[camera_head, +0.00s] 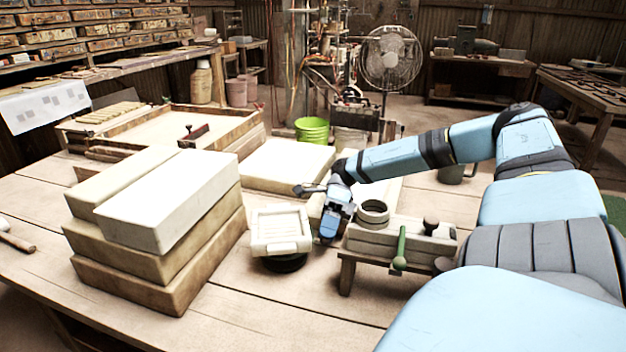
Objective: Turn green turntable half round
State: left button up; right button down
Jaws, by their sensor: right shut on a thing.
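A low turntable (279,263) stands on the workbench near the middle of the view; its dark round base shows, and I cannot make out a green colour. A square cream tile mould (280,232) with raised ribs sits on top of it. My right gripper (328,238) points down at the right side of the turntable, close beside the mould. It is shut; what lies between its fingertips is small and mostly hidden, apparently at the turntable's edge. My left gripper is not in view.
Stacked pale blocks (170,205) stand left of the turntable. A wooden press stand (400,238) with a dark ring (373,212) and green-handled lever (400,250) is close on the right. A pale slab (285,165) lies behind. The bench front is clear.

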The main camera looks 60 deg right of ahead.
jog(key=c, duration=1)
grip_release()
jog(key=shift+w+f, duration=0.1)
jog(key=shift+w, duration=0.05)
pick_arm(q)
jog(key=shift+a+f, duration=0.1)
pick_arm(e)
jog(key=shift+d, duration=0.15)
jog(key=b+v, duration=0.3)
jog(key=v, duration=0.9)
jog(key=shift+d, duration=0.15)
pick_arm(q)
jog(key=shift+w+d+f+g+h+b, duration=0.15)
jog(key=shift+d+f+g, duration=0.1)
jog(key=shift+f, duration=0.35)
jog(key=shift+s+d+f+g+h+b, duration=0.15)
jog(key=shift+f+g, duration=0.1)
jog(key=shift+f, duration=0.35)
pick_arm(e)
jog(key=shift+w+d+r, duration=0.1)
jog(key=shift+d+r, duration=0.3)
jog(key=shift+r, duration=0.1)
